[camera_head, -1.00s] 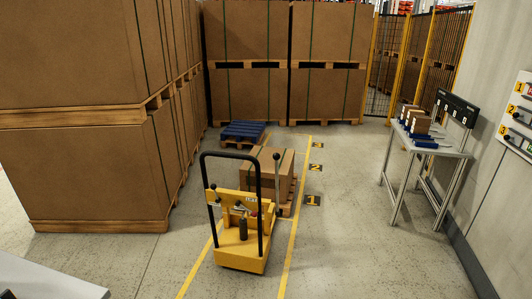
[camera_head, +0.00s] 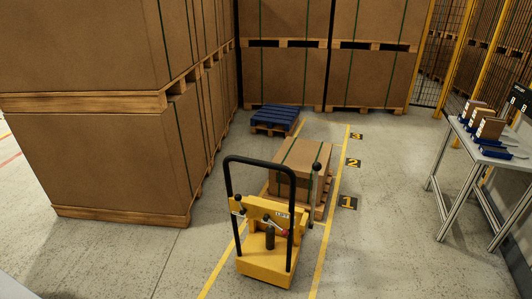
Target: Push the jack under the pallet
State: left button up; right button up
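The yellow jack (camera_head: 265,265) with a black U-shaped push handle (camera_head: 230,185) stands on the floor between two yellow lines, near the bottom middle. Just behind it is a wooden pallet (camera_head: 323,205) bearing a strapped brown carton (camera_head: 303,160). The jack's body hides the near side of the pallet, so I cannot tell whether any part of the jack is under it. Neither of my grippers shows in the head view.
Tall stacks of large cartons stand at left (camera_head: 100,160) and at the back (camera_head: 365,75). A blue pallet (camera_head: 275,118) lies beyond the loaded one. Floor markers 1 (camera_head: 348,203), 2 and 3 run along the right line. A table (camera_head: 485,145) with boxes stands at right. Floor between is clear.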

aim_at(268, 258)
jog(key=u, duration=0.55)
jog(key=i, duration=0.9)
jog(key=u, duration=0.75)
